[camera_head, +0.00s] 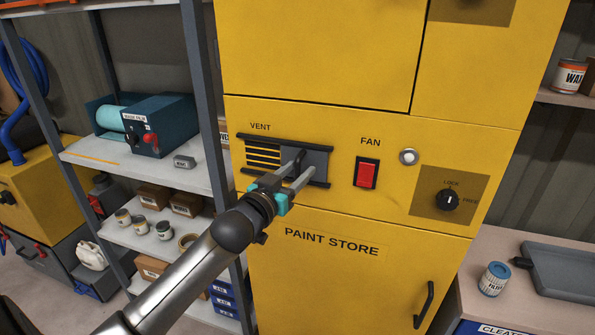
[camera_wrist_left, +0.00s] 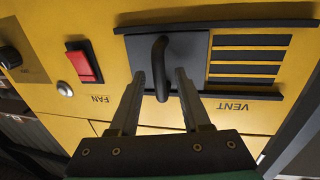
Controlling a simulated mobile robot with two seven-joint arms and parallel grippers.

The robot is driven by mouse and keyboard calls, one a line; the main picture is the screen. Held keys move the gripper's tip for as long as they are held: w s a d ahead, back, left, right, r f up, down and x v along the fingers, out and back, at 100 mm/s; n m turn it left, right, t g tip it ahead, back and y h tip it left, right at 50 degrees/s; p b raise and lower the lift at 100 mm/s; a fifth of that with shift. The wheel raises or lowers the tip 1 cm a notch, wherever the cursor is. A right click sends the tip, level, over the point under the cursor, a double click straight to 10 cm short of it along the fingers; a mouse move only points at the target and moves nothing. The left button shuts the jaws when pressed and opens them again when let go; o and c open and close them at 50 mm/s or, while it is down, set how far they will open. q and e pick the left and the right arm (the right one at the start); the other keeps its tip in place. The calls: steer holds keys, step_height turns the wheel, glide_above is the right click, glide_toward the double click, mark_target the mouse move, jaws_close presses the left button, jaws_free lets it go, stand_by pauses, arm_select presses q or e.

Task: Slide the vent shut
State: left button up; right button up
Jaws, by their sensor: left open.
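The vent (camera_head: 262,157) is on the yellow paint store cabinet, under the label VENT, between dark upper and lower rails. Its slots show at the left, and its dark grey sliding plate (camera_head: 321,163) covers the right part. In the left wrist view the slots (camera_wrist_left: 246,55) are on the right and the plate (camera_wrist_left: 190,50) is beside them. A black handle (camera_wrist_left: 161,62) stands out from the plate. My left gripper (camera_head: 304,168) is open, with its two fingers on either side of the handle. I cannot tell whether either finger touches it. My right gripper is not in view.
Right of the vent are a red FAN switch (camera_head: 367,174), a round button (camera_head: 409,157) and a LOCK/FREE knob (camera_head: 447,199). A cabinet door handle (camera_head: 424,304) sticks out lower right. A loaded shelf rack (camera_head: 203,180) stands close on the left.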

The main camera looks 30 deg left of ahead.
arm_select(q)
steer(key=shift+w, duration=0.2)
steer(key=shift+c, duration=0.4)
jaws_close()
stand_by(1.0)
